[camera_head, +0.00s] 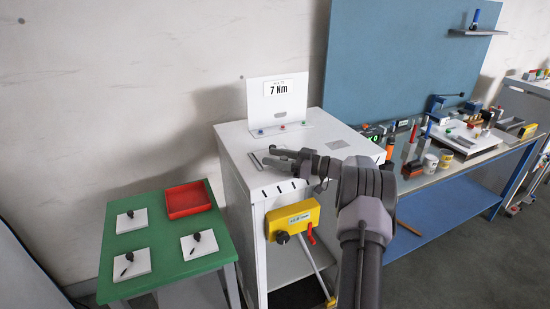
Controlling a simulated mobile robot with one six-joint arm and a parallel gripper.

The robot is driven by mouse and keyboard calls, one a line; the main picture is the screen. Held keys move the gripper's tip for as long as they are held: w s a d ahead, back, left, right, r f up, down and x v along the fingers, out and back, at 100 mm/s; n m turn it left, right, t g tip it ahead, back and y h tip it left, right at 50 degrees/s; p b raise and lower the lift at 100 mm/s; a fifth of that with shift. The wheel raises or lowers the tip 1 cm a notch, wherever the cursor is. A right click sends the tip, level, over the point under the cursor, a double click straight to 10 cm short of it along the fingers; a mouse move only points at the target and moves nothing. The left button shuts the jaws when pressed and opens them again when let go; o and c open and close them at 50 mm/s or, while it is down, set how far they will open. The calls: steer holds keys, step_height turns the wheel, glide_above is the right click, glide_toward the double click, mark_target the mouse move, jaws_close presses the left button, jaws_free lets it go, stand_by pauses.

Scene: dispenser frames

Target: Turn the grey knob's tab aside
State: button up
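A dark grey round knob (282,237) sits at the lower left of a yellow box (293,218) on the front of a white cabinet (240,150). It is too small here to make out a tab or which way it points. My gripper (268,157) is above the cabinet's top, pointing left, up and behind the knob and apart from it. Its two fingers look spread, with nothing seen between them. My arm comes in from the lower right and does not cover the knob.
A red lever (311,234) and a pale tube (316,268) hang beside the knob. A green table (160,230) at left holds a red tray (188,212) and white plates with black pieces. A sign (279,100) reading 7 Nm stands on the cabinet. A cluttered bench is at right.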

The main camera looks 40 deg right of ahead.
steer(key=p+v, duration=0.1)
steer(key=v, duration=1.6)
steer(key=shift+s+p, duration=0.2)
steer(key=shift+p, duration=0.2)
steer(key=shift+d, duration=0.1)
